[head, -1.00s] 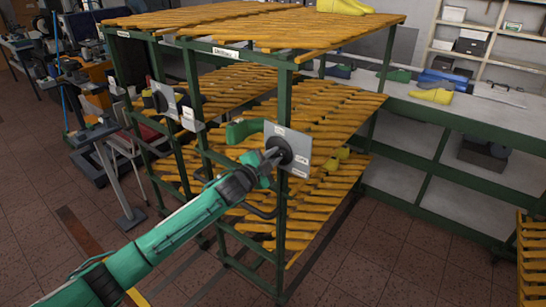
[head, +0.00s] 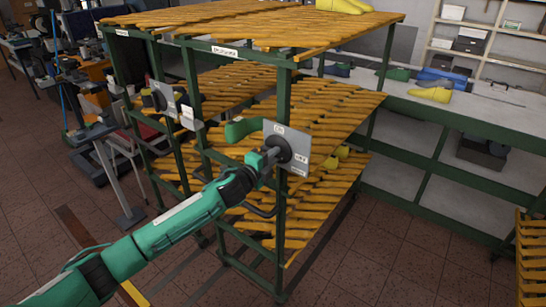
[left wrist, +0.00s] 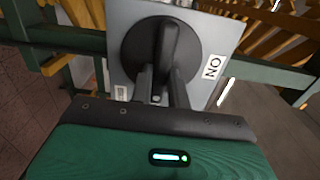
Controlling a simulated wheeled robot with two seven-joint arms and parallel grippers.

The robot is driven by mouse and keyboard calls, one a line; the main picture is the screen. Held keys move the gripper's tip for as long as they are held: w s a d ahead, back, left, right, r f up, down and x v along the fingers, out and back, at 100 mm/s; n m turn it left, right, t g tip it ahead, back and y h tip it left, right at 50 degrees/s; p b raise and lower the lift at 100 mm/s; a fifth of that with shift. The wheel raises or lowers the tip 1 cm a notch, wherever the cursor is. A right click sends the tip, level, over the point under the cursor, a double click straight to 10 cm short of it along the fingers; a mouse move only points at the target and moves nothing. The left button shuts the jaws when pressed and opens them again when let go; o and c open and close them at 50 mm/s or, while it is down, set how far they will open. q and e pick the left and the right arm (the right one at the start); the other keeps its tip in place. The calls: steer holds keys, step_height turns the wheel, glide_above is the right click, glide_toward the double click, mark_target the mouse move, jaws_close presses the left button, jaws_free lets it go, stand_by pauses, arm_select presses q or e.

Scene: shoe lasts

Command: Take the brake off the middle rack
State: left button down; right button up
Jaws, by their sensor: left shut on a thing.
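The rack (head: 283,190) with a green frame and yellow slatted shelves stands in front of me. A grey plate (head: 299,146) is fixed on its near post and carries a round black brake knob (head: 287,148) and small white labels. My left gripper (head: 274,153) is shut on the knob. In the left wrist view the fingers (left wrist: 166,88) close on the knob's raised bar (left wrist: 168,45), which points nearly straight up the picture. A label (left wrist: 212,68) on the plate reads "ON" upside down. The fingers partly hide the knob. My right gripper is out of view.
Another rack section at left has grey plates with a dark knob (head: 158,97). A green shoe last (head: 240,129) lies on the shelf behind the gripped plate. A long bench (head: 470,118) runs behind at right.

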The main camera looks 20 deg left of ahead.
arm_select(q)
steer(key=shift+f, duration=0.1)
steer(key=c, duration=1.3)
jaws_free()
steer(key=shift+c, duration=0.2)
steer(key=b+v, duration=0.4)
steer(key=v, duration=1)
steer(key=shift+w, duration=0.1)
